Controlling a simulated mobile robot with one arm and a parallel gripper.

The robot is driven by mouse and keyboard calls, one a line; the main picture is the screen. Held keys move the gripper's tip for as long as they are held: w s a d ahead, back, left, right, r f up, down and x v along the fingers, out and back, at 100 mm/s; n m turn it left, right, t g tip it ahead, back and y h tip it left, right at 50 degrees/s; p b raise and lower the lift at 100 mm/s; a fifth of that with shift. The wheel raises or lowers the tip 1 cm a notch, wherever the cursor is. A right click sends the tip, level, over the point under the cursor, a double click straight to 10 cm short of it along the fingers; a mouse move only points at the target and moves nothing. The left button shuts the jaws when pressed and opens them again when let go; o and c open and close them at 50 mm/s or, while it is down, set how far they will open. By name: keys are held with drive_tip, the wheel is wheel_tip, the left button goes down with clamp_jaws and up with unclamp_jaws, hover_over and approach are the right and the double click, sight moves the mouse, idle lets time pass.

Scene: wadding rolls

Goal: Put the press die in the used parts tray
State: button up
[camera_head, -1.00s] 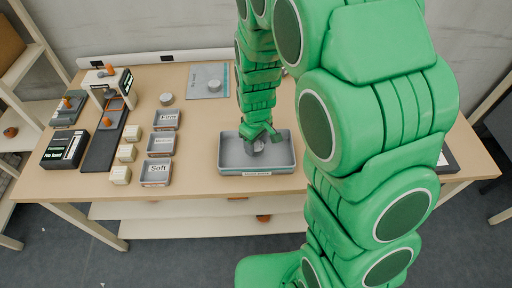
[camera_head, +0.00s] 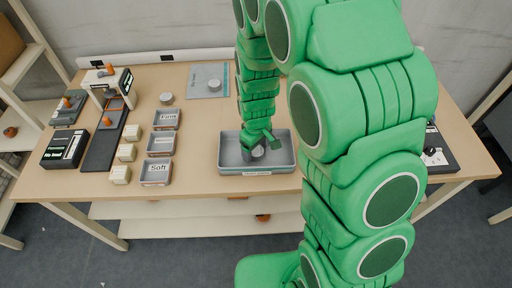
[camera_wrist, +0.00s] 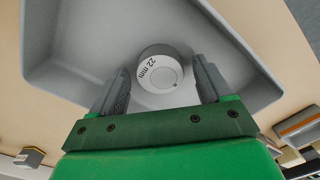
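The press die, a short grey-white cylinder marked "22 mm" (camera_wrist: 162,70), sits inside the grey used parts tray (camera_wrist: 85,78). In the head view the die (camera_head: 258,152) shows near the middle of the tray (camera_head: 284,168), under my gripper (camera_head: 262,143). In the wrist view my gripper (camera_wrist: 161,88) is open, with one finger on each side of the die and a gap to each. The die looks to rest upright on the tray floor. The tray's front label is too small to read surely.
Small labelled trays (camera_head: 156,172) and pale blocks (camera_head: 120,175) stand left of the tray. Similar cylinders sit on the table (camera_head: 166,99) and a grey mat (camera_head: 205,70). A press-like device (camera_head: 112,84) stands far left. A dark box (camera_head: 438,157) is at the right.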

sight(256, 151)
wheel_tip(256, 151, up, 12)
drive_tip(key=shift+r, duration=0.15)
idle(0.7)
drive_tip(key=s+d+r+m, duration=0.3)
drive_tip(key=s+d+r, duration=0.1)
drive_tip(key=s, duration=0.5)
drive_tip(key=s+d+r+m+g, duration=0.1)
drive_tip(key=s+d+r+m, duration=0.2)
drive_tip(key=s, duration=0.6)
drive_tip(key=s+d+r+m, duration=0.3)
drive_tip(key=s+d+r, duration=0.2)
drive_tip(key=s, duration=0.4)
drive_tip(key=shift+r+g, duration=0.4)
drive_tip(key=shift+r, duration=0.1)
